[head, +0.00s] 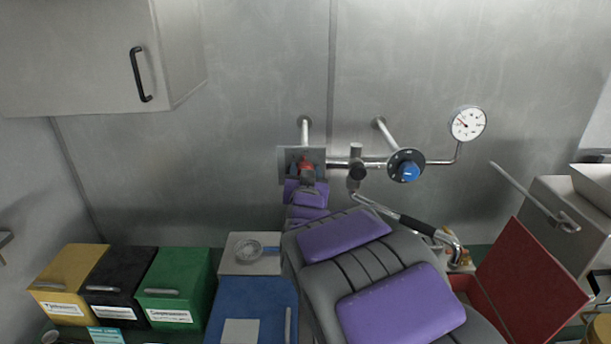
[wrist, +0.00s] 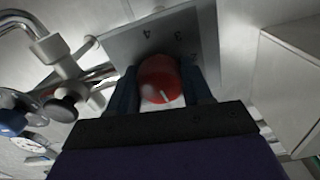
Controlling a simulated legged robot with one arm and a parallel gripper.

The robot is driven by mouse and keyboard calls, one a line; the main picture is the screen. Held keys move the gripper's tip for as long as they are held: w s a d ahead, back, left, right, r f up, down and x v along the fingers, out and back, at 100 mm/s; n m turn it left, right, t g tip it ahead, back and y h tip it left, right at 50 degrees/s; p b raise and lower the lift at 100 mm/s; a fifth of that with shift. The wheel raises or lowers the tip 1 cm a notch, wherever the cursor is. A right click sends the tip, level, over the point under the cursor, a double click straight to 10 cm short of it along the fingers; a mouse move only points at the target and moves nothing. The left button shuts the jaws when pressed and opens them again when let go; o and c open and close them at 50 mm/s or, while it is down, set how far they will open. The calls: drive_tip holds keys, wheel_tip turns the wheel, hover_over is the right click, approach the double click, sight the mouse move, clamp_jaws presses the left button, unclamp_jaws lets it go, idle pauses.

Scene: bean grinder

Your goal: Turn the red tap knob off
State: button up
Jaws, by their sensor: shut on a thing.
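The red tap knob (wrist: 161,80) sits on a grey square plate (wrist: 124,44) with printed numbers, with 3 and 4 readable in the wrist view. A white pointer line shows on the knob's face. My gripper (wrist: 163,88) is shut on the knob, with one dark finger on each side of it. In the head view my gripper (head: 306,168) is at the plate on the back wall, and only a little red of the knob (head: 304,161) shows past it. The pointer's exact setting is hard to read.
Right of the plate run metal pipes, a blue knob (head: 409,172) and a pressure gauge (head: 467,124). A wall cabinet (head: 90,55) hangs upper left. Yellow (head: 69,272), black (head: 120,275) and green (head: 176,280) boxes stand lower left. An open red lid (head: 527,287) stands lower right.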

drive_tip(key=shift+f+m, duration=0.6)
drive_tip(key=shift+f, duration=0.25)
drive_tip(key=o, duration=0.7)
drive_tip(key=shift+s+a, duration=0.1)
drive_tip(key=o, duration=0.3)
drive_tip(key=shift+a+r, duration=0.1)
drive_tip(key=shift+r, duration=0.1)
drive_tip(key=shift+o, duration=0.2)
drive_tip(key=shift+r, duration=0.35)
